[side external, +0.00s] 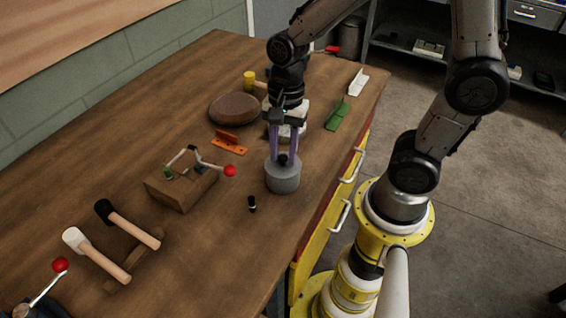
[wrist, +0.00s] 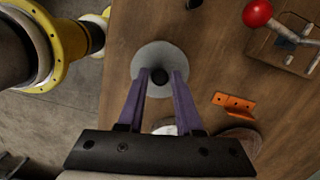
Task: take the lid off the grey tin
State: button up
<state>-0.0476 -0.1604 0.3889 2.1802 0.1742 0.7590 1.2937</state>
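The grey tin (side external: 283,181) stands upright on the wooden workbench, near its right edge, with its lid on. The lid (wrist: 146,60) shows from above as a pale grey disc with a black knob (wrist: 159,77) in its middle. My gripper (side external: 283,160) points straight down over the tin, with its purple fingers on either side of the knob. In the wrist view my gripper (wrist: 160,76) has its fingers apart, with the knob between the tips. A small gap seems to show beside the knob, so the fingers look not closed on it.
A toggle clamp with a red ball handle (side external: 229,170) stands on a wooden block left of the tin. A small black piece (side external: 252,204) lies in front of it. An orange bracket (side external: 229,143), a brown oval (side external: 234,108) and a green bracket (side external: 338,114) lie behind. Two mallets lie front left.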

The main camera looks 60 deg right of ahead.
grip_shut()
